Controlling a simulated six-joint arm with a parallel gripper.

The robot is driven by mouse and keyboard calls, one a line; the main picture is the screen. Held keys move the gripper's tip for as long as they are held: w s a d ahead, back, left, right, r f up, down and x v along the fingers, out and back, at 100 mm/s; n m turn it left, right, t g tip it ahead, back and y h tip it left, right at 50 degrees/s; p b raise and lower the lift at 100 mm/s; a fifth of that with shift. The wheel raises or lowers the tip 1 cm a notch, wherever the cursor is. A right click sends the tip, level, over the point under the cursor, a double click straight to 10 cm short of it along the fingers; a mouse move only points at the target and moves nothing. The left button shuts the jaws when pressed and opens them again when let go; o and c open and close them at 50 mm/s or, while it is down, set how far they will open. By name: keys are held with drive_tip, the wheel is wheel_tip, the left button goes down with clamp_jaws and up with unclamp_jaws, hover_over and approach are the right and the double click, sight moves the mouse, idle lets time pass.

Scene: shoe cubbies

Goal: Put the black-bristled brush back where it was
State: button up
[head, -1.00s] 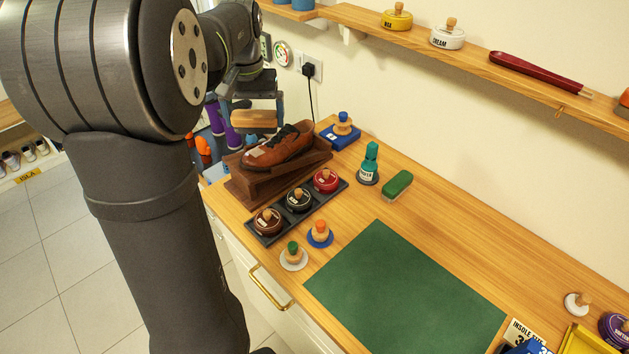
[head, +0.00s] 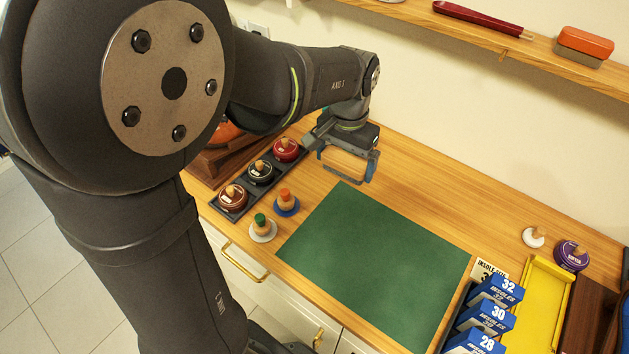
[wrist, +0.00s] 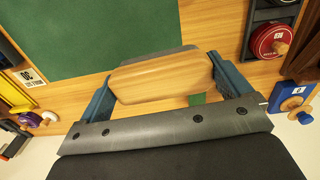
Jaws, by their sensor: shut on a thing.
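In the wrist view my gripper (wrist: 165,84) is shut on a brush (wrist: 160,76) with a pale wooden back. A thin dark grey edge shows along the brush's far side; the bristles are mostly hidden beneath the wood. In the head view my gripper (head: 346,168) hangs over the wooden counter, just behind the back left corner of the green mat (head: 372,262). A small green piece (wrist: 197,99) shows past the brush in the wrist view.
A dark tray (head: 243,205) of several polish tins lies left of the gripper, beside a partly hidden brown shoe (head: 226,131). Two small daubers, green-topped (head: 262,228) and orange-topped (head: 286,202), stand in front. Insole boxes (head: 485,318) and a yellow tray (head: 545,300) are at right.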

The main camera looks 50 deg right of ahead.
drive_tip(key=shift+s+a+f+m, duration=0.1)
drive_tip(key=shift+s+f+m, duration=0.05)
drive_tip(key=shift+s, duration=0.45)
drive_tip(key=shift+s+a+f+m, duration=0.1)
drive_tip(key=shift+s+f+m, duration=0.05)
drive_tip(key=shift+s, duration=0.4)
drive_tip(key=shift+w+f, duration=0.2)
drive_tip(key=shift+f, duration=0.1)
hover_over(315, 182)
wheel_tip(315, 182, down, 7)
drive_tip(key=shift+w+r, duration=0.1)
drive_tip(key=shift+r, duration=0.1)
drive_tip(key=shift+f, duration=1.95)
drive_tip(key=shift+f, duration=0.1)
drive_tip(key=o, duration=0.6)
